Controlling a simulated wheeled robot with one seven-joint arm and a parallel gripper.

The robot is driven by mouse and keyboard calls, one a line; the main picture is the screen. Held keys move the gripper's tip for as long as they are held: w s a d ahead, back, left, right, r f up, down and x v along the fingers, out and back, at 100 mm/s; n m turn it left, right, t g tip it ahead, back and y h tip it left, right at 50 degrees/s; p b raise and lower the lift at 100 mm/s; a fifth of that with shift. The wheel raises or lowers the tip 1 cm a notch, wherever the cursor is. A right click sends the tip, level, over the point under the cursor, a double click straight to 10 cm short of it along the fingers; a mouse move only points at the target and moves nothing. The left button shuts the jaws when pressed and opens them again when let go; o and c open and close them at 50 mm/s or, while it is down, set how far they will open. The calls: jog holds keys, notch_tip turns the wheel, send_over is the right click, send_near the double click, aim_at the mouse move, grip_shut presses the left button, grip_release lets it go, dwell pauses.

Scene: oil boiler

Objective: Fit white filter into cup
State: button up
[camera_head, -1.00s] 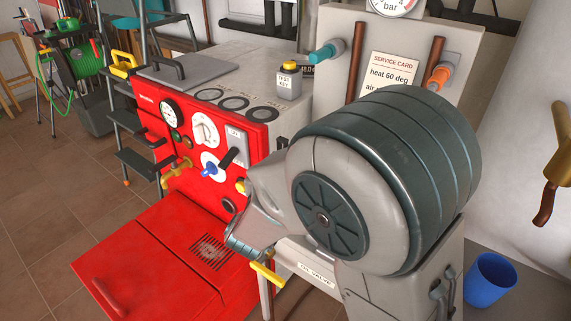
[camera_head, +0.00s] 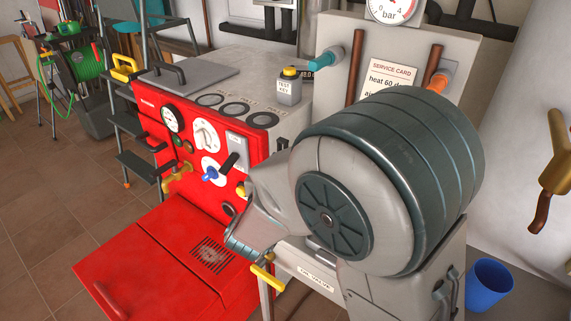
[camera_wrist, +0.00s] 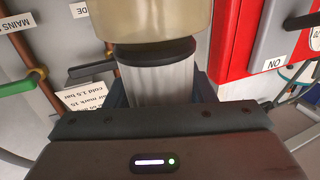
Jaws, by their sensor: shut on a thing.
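In the wrist view my gripper (camera_wrist: 161,88) is shut on the white filter (camera_wrist: 157,78), a pale ribbed cylinder with a dark end cap. One dark finger shows on each side of it. The cup (camera_wrist: 166,18), a translucent beige vessel, fills the top middle of the wrist view. The filter's dark cap lies right at the cup's near edge and lines up roughly with it. I cannot tell whether they touch or whether the cap is inside. In the head view my own arm hides the gripper, filter and cup.
The red boiler (camera_head: 208,205) stands left of my arm, with a grey bottle (camera_head: 289,87) on top. A service card (camera_head: 391,75) and pipes are on the grey panel behind. A blue bucket (camera_head: 488,286) stands at lower right. Pipes with labels flank the cup in the wrist view.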

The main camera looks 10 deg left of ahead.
jog(key=shift+f, duration=0.15)
dwell(0.4)
jog(key=shift+f+b, duration=1.85)
jog(key=shift+f, duration=0.35)
jog(key=shift+r, duration=0.15)
jog(key=shift+r+p, duration=2)
jog(key=shift+r, duration=0.3)
jog(key=shift+f, duration=0.25)
jog(key=shift+f+b, duration=1.95)
jog(key=shift+f, duration=0.2)
